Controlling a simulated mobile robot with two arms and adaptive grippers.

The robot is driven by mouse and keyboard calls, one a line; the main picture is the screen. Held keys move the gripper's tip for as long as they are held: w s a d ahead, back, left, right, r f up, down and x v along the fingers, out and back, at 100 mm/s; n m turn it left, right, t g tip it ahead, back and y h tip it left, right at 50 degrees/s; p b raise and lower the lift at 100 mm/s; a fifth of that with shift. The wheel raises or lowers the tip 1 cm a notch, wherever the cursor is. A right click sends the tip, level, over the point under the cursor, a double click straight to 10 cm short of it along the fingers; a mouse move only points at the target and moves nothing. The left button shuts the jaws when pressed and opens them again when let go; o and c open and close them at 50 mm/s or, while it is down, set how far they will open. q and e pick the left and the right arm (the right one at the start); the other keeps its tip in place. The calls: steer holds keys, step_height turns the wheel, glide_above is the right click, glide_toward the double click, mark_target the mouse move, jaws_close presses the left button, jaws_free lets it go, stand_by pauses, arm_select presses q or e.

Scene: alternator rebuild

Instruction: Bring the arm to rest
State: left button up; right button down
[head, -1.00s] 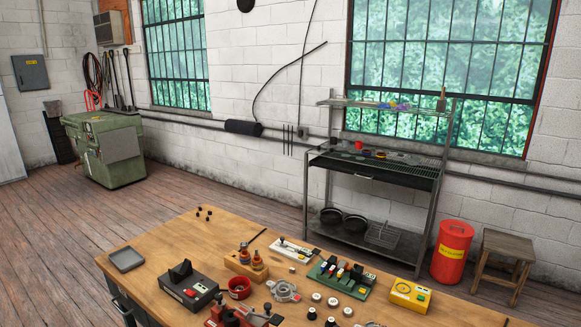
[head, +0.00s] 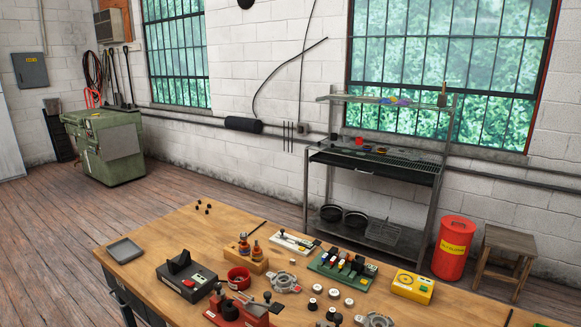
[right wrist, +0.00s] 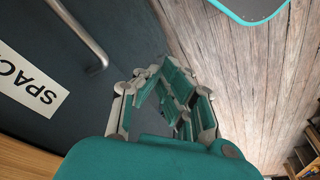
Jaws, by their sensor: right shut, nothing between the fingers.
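My right gripper (right wrist: 168,82) shows in the right wrist view, its teal and grey fingers closed together with nothing held. It hangs over the wooden floor (right wrist: 225,70), beside a dark cabinet front with a metal handle (right wrist: 84,38) and a white label (right wrist: 28,82). Neither arm shows in the head view, and my left gripper is in no view.
In the head view the wooden workbench (head: 165,240) carries a grey tray (head: 125,250), a black device (head: 186,278), a red fixture (head: 240,312), a green rack (head: 340,268) and a yellow box (head: 412,287). A metal shelf (head: 372,165) stands behind.

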steer(key=s+d+f+b, duration=0.15)
steer(key=s+f, duration=0.25)
steer(key=f, duration=0.6)
steer(key=s+f+b, duration=0.2)
steer(key=s+f, duration=0.1)
steer(key=f, duration=0.7)
steer(key=s+d+f+g+b, duration=0.1)
steer(key=s+f+b, duration=0.2)
steer(key=s+f, duration=0.7)
steer(key=shift+s+d+f+g, duration=0.3)
steer(key=shift+s+d, duration=0.1)
steer(key=shift+s, duration=0.55)
